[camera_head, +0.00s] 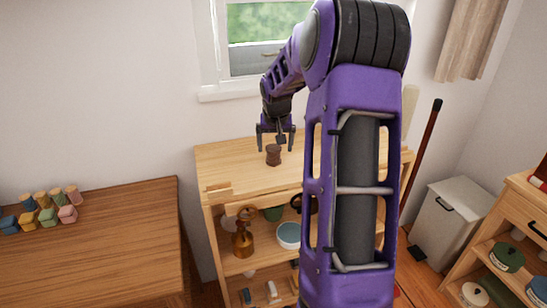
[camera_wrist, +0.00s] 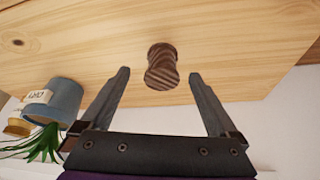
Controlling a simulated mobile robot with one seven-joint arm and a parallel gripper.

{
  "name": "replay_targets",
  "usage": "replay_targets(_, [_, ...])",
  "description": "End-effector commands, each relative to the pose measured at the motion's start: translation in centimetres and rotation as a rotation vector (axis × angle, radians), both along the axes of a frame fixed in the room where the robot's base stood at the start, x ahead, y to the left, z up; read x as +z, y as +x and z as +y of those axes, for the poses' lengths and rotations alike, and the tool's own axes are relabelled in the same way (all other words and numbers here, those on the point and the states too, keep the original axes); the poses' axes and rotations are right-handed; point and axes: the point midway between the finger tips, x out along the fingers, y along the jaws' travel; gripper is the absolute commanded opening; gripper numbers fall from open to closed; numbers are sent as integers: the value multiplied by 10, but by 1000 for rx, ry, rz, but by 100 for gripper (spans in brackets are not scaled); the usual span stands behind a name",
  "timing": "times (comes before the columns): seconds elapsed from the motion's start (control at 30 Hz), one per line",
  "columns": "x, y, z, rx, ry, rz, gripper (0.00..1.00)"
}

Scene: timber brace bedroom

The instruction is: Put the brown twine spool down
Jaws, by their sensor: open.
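The brown twine spool (camera_head: 273,155) stands on the light wooden top (camera_head: 225,160) of a shelf unit, below the window. In the wrist view the spool (camera_wrist: 162,66) shows as a dark, striped, waisted piece on the bare wood. My gripper (camera_head: 277,137) is open just above and behind the spool in the head view. In the wrist view the two fingers (camera_wrist: 160,75) are spread, one on each side of the spool, with clear gaps and no contact visible. Nothing is held.
Shelves below the top hold an amber bottle (camera_head: 243,238) and a bowl (camera_head: 288,235). A brown table (camera_head: 90,245) with several coloured blocks stands at left. A white bin (camera_head: 450,217) stands at right. In the wrist view, a blue pot (camera_wrist: 55,100) lies left of the fingers.

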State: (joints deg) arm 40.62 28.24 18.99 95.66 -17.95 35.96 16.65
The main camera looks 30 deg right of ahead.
Motion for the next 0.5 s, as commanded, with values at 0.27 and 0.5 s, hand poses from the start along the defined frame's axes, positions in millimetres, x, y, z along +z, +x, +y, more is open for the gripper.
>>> replay_targets(0.27, [-32, 16, -4, 1, 2, 3, 95])
replay_targets(0.5, [-48, 22, -9, 1, -1, -1, 95])
